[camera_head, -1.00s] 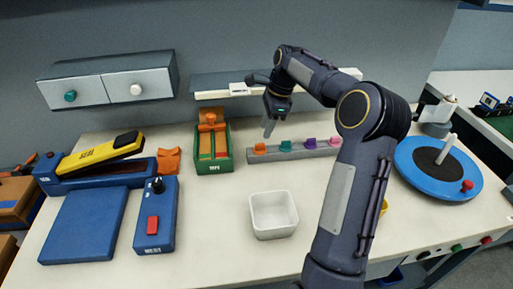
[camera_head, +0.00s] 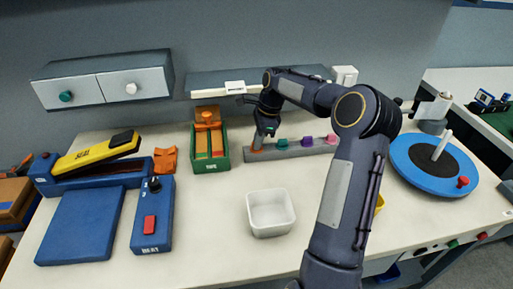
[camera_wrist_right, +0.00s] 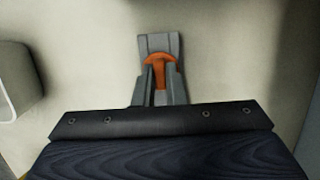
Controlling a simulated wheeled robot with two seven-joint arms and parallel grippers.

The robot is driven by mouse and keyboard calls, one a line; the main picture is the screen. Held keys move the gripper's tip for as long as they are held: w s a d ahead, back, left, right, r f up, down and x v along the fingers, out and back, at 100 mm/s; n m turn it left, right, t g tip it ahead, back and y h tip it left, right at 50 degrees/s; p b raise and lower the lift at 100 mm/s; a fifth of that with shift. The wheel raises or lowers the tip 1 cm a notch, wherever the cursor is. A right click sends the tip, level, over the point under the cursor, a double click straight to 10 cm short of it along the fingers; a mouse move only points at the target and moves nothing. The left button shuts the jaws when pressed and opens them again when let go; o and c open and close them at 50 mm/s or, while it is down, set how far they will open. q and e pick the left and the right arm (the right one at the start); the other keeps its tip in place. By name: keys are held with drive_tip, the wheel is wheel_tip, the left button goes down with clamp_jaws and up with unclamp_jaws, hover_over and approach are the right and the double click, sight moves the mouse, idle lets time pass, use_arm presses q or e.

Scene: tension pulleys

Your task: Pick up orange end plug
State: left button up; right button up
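The orange end plug (camera_head: 255,150) sits at the left end of the grey rack (camera_head: 292,150) in the head view. My right gripper (camera_head: 262,137) is pointing down over it, fingers at the plug's level. In the right wrist view the plug (camera_wrist_right: 160,66) shows its wide orange top, with its narrow stem between the two grey fingers (camera_wrist_right: 160,88). Whether the fingers press on it or stand just beside it, I cannot tell. The plug is still at its place on the rack. My left gripper is not in view.
Teal (camera_head: 282,143), purple (camera_head: 307,141) and pink (camera_head: 331,138) plugs stand farther right on the rack. A green tray with orange parts (camera_head: 222,159) is close on the left. A white bin (camera_head: 271,213) stands in front. A blue turntable (camera_head: 469,165) is at right.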

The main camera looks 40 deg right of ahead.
clamp_jaws()
drive_tip(key=shift+r, duration=0.1)
